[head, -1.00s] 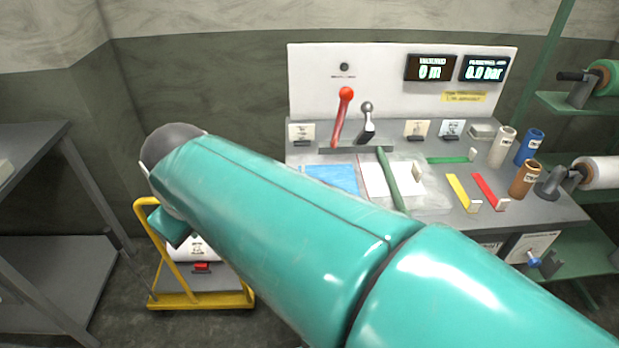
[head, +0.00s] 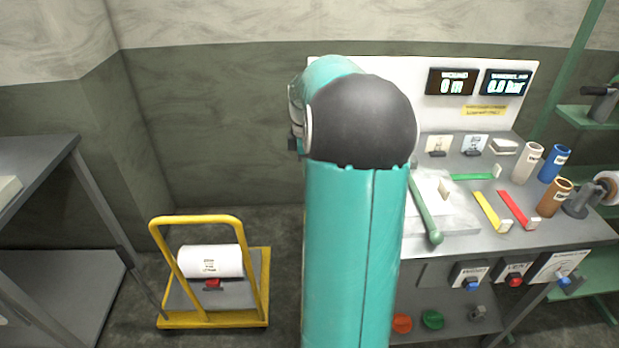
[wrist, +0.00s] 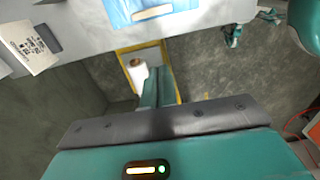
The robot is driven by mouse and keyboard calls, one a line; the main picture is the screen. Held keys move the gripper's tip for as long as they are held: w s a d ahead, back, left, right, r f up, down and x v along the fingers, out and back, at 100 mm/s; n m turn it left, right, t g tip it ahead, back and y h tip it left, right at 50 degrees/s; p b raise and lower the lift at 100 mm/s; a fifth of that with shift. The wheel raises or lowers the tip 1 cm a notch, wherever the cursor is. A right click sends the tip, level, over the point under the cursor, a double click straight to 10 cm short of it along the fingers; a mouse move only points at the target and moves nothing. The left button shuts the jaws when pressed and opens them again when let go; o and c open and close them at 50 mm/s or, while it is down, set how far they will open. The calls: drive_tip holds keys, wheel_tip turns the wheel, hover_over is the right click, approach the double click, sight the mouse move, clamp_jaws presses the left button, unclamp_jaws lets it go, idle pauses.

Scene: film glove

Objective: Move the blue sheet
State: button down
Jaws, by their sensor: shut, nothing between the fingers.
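The blue sheet (wrist: 120,14) shows at the top edge of the wrist view, lying on the grey table (wrist: 220,16) with a pale strip on it. It is cut off by the frame there. My gripper (wrist: 157,72) shows in the wrist view as two teal fingers side by side, shut and empty. They are apart from the sheet, lower in the picture. In the head view the gripper is hidden behind my arm.
A yellow trolley (head: 240,222) with a white roll (head: 210,261) stands on the floor left of my arm. The grey workbench (head: 470,235) holds a green bar (head: 425,208), coloured strips and several cylinders. A grey shelf (head: 60,280) stands at far left.

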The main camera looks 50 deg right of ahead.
drive_tip(key=f, duration=0.3)
drive_tip(key=s+d+f, duration=0.1)
drive_tip(key=f, duration=0.2)
drive_tip(key=s+f, duration=0.1)
drive_tip(key=f, duration=0.2)
drive_tip(key=shift+s+d, duration=0.25)
drive_tip(key=shift+d, duration=0.15)
drive_tip(key=shift+s+d, duration=0.35)
drive_tip(key=shift+s, duration=0.05)
drive_tip(key=shift+s+d, duration=0.9)
drive_tip(key=shift+s, duration=0.1)
